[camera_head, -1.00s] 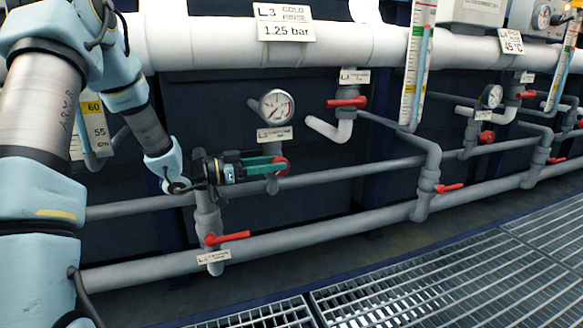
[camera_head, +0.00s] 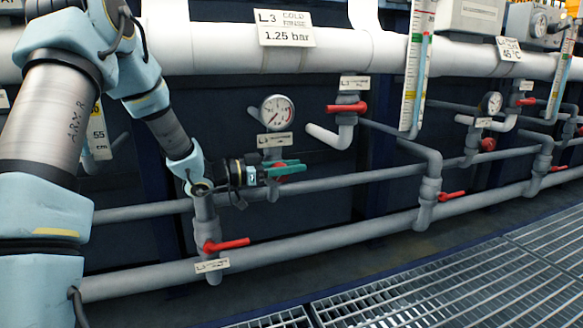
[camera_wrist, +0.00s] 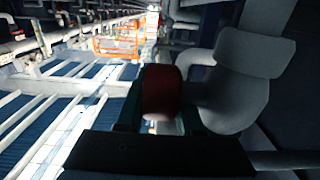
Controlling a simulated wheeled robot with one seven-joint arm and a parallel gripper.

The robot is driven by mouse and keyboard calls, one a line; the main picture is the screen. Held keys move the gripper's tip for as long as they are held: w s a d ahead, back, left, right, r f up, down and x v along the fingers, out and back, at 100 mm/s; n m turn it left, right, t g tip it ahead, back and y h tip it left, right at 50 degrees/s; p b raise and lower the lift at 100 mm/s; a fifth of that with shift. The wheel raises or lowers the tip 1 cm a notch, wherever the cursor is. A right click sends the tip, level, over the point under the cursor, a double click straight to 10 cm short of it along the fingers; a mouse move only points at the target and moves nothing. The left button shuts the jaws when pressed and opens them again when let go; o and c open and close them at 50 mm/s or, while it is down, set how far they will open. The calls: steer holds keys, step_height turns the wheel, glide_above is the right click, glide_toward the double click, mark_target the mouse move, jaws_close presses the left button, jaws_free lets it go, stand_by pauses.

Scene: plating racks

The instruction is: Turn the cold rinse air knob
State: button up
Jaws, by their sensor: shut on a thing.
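The red air knob (camera_wrist: 162,93) fills the middle of the wrist view, between the two dark green fingers of my gripper (camera_wrist: 160,112). In the head view my gripper (camera_head: 287,170) points right, its green fingers shut around the knob, which is mostly hidden; a little red shows at their upper edge. The knob is below a round pressure gauge (camera_head: 277,112) and its small plate (camera_head: 275,140), whose text is too small to read. A sign (camera_head: 285,28) above reads L3 cold rinse, 1.25 bar. The knob's turn angle cannot be seen.
Grey pipes (camera_head: 345,180) run behind and below my gripper. A valve with a red lever (camera_head: 226,244) is below it, and another red lever (camera_head: 346,107) is up to the right. A second red knob (camera_head: 487,144) is farther right. Metal grating (camera_head: 440,275) covers the floor.

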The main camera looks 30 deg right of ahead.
jaws_close()
steer(key=shift+s+r+y+p, duration=0.15)
steer(key=shift+y+p, duration=0.15)
steer(key=shift+p, duration=0.8)
step_height(320, 180, down, 2)
steer(key=y+p, duration=0.3)
steer(key=p, duration=0.7)
steer(key=t+y+p, duration=0.1)
steer(key=y+p, duration=0.2)
steer(key=p, duration=0.7)
steer(key=shift+f+y, duration=0.2)
steer(key=shift+y, duration=0.2)
steer(key=shift+f, duration=0.1)
